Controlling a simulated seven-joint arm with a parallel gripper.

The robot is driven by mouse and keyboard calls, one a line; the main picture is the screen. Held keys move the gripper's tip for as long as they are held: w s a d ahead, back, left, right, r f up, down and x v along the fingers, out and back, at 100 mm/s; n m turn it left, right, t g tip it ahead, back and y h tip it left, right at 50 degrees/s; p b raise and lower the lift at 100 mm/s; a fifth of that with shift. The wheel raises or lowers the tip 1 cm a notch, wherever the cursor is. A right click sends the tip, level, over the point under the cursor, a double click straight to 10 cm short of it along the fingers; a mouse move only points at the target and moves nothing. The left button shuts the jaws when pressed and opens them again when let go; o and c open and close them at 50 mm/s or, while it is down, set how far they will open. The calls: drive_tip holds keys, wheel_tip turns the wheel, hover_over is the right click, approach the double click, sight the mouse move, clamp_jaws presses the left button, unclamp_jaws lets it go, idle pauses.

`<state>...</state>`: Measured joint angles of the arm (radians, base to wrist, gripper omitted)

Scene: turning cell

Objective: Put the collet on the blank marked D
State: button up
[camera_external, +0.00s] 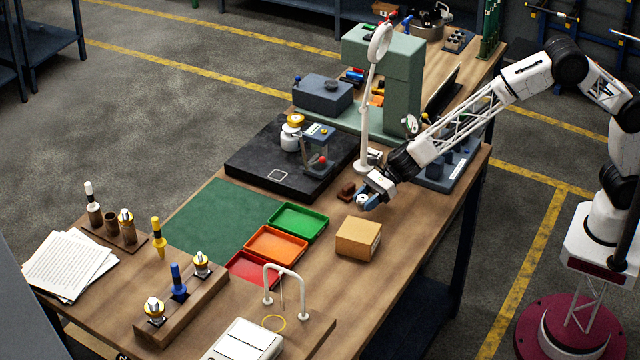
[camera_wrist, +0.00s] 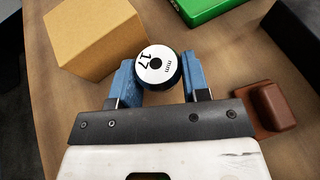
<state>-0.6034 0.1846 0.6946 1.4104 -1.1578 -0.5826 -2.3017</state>
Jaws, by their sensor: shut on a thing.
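My gripper (camera_external: 368,200) is low over the wooden bench, between the cardboard box and the small brown block. In the wrist view my gripper's blue fingers (camera_wrist: 158,78) are shut on a round black piece with a white face (camera_wrist: 157,65), marked "17 mm", with a dark hole in its middle. It looks like the collet. Several upright pieces stand in a wooden rack (camera_external: 205,297) and on a brown wooden base (camera_external: 118,228) at the front left. No letter D can be read in either view, so I cannot tell which piece is the blank marked D.
A cardboard box (camera_external: 358,238) stands close to my gripper, and a brown block (camera_wrist: 270,106) lies on its other side. Green (camera_external: 298,222), orange (camera_external: 277,244) and red (camera_external: 252,268) trays lie left of the box. A white bent-rod frame (camera_external: 285,270) stands near the front.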

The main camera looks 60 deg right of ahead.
sight(366, 196)
drive_tip(key=shift+f, duration=1.85)
drive_tip(key=shift+f, duration=0.15)
drive_tip(key=o, duration=1)
drive_tip(key=shift+d, duration=0.1)
drive_tip(key=shift+v, duration=1.2)
wheel_tip(366, 196, up, 6)
drive_tip(key=shift+s+d+f, duration=0.15)
drive_tip(key=shift+d, duration=0.05)
drive_tip(key=shift+r, duration=0.9)
drive_tip(key=shift+o, duration=0.4)
